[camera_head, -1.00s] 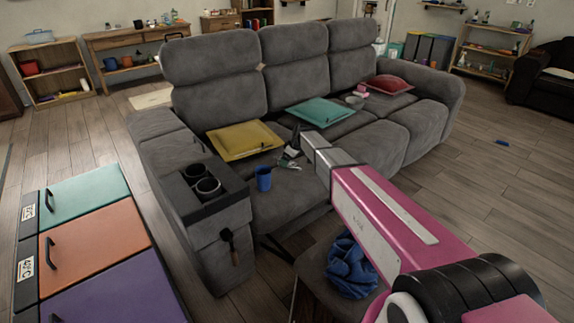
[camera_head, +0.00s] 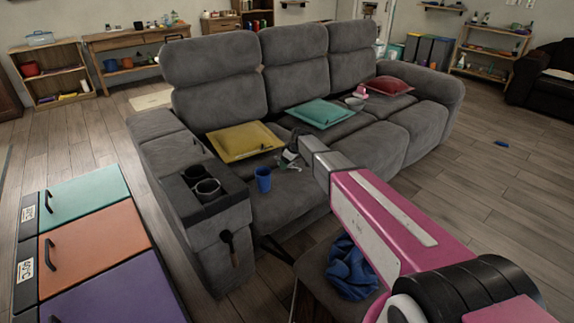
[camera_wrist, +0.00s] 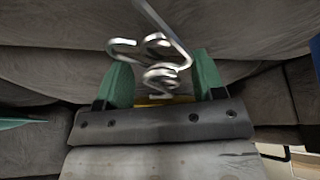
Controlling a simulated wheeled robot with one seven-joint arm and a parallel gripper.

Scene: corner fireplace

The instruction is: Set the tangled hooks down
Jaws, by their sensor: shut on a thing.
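The tangled hooks (camera_wrist: 160,76) are shiny bent metal, and in the wrist view they sit between the two green fingers of my gripper (camera_wrist: 163,82). One long metal end sticks out past the fingertips. My gripper is shut on them, with grey sofa fabric behind. In the head view my gripper (camera_head: 290,157) is small and partly hidden by my arm, over the left seat of the grey sofa (camera_head: 285,208). I cannot tell whether the hooks touch the seat.
A blue cup (camera_head: 264,180) stands on the seat, just left of my gripper. The left armrest has a cup holder (camera_head: 207,188). The front of the left seat is bare.

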